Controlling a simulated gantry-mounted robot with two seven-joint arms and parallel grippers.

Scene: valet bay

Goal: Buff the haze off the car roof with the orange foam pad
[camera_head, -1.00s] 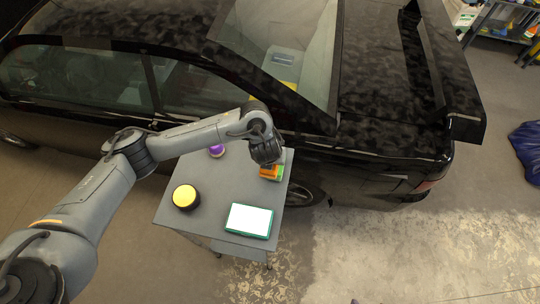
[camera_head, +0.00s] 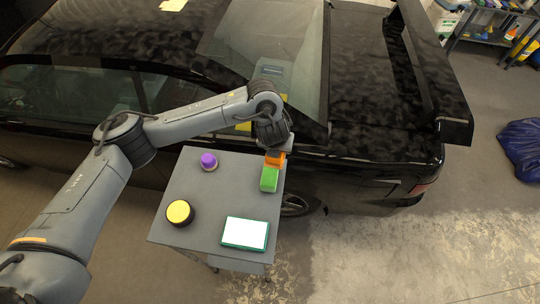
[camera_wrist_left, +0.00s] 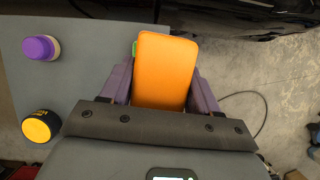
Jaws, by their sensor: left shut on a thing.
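My left gripper (camera_head: 275,149) is shut on the orange foam pad (camera_head: 276,159) above the right side of the grey cart (camera_head: 225,190). In the left wrist view the pad (camera_wrist_left: 165,70) sits between the two fingers of the gripper (camera_wrist_left: 162,88). A green block (camera_head: 269,180) shows just below the pad; I cannot tell whether they touch. The black car's roof (camera_head: 110,22) is at the upper left, with a small pale yellowish patch (camera_head: 173,5) at the top edge. I cannot make out any haze for certain. My right gripper is not in view.
On the cart stand a purple-topped round item (camera_head: 208,161), a yellow-topped black round item (camera_head: 181,212) and a green-framed white panel (camera_head: 245,232). The car's side is close behind the cart. A blue bag (camera_head: 522,143) lies at far right. The floor at lower right is clear.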

